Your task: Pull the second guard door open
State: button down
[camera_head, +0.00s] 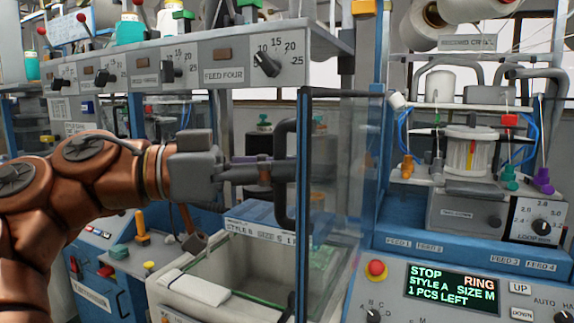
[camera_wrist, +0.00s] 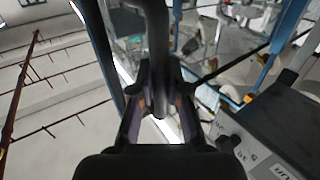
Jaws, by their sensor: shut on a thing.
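The guard door (camera_head: 332,190) is a clear panel in a dark blue frame, in the middle of the head view. It stands edge-on toward me, swung out from the machine on the right. Its dark bar handle (camera_head: 282,160) is on the left edge. My gripper (camera_head: 272,172) comes from the left and is shut on the handle. In the wrist view the handle (camera_wrist: 158,50) runs down between both fingers of my gripper (camera_wrist: 160,105). The fingers hide part of the handle.
A control panel (camera_head: 455,290) with a lit display and red button is at lower right. Behind it is a knitting head (camera_head: 470,150) with coloured feeders. A pale bin (camera_head: 215,290) lies below my gripper. A shelf with dials (camera_head: 200,68) hangs above my arm.

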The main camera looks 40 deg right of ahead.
jog(key=c, duration=1.1)
grip_release()
jog(key=shift+c, duration=0.2)
jog(key=shift+a+r, duration=0.1)
jog(key=shift+a, duration=0.05)
jog(key=shift+s+a, duration=0.1)
jog(key=v, duration=1.2)
jog(key=shift+w, duration=0.2)
dwell(0.6)
